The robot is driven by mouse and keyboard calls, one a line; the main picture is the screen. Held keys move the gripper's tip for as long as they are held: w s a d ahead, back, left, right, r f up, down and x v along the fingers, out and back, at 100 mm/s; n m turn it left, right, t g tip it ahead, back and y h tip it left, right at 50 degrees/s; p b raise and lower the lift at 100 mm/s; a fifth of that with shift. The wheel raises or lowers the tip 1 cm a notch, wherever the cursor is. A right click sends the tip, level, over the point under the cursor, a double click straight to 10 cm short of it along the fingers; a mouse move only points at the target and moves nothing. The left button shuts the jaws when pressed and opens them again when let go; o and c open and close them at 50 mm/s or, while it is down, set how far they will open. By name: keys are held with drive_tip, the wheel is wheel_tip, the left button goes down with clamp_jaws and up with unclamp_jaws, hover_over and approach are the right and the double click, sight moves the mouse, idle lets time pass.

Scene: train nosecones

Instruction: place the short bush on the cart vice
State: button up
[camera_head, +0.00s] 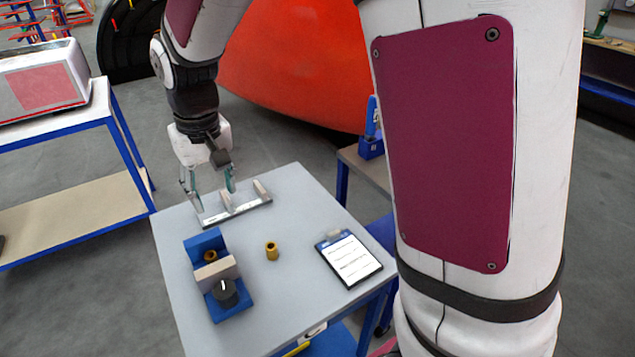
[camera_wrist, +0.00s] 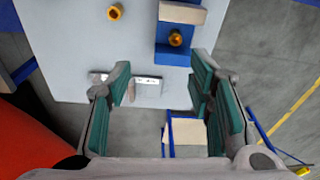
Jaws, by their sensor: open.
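A brass-coloured bush (camera_head: 272,251) stands upright and loose on the grey cart top (camera_head: 300,210); it also shows in the wrist view (camera_wrist: 115,12). The blue cart vice (camera_head: 236,310) is to its left, with a light grey jaw block and a dark knob. A second brass-coloured bush (camera_head: 210,256) sits in the vice between the blue back wall and the grey block, also seen in the wrist view (camera_wrist: 175,38). I cannot tell which bush is the short one. My gripper (camera_head: 214,198) is open and empty over the far left of the cart, apart from both bushes.
A clipboard (camera_head: 349,259) lies at the cart's right side. The cart top between rack and loose bush is clear. A large orange-red nosecone (camera_head: 295,70) stands behind.

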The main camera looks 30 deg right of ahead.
drive_tip(key=s+d+r+t, duration=0.1)
drive_tip(key=s+d+r, duration=0.2)
drive_tip(key=s, duration=0.4)
drive_tip(key=s+d+r+m+t, duration=0.1)
drive_tip(key=s+d+r, duration=0.2)
drive_tip(key=s, duration=0.4)
drive_tip(key=s+d+r+t, duration=0.2)
drive_tip(key=s+d+r, duration=0.1)
drive_tip(key=s+r, duration=0.2)
drive_tip(key=s, duration=0.2)
drive_tip(key=shift+s+d+r, duration=0.35)
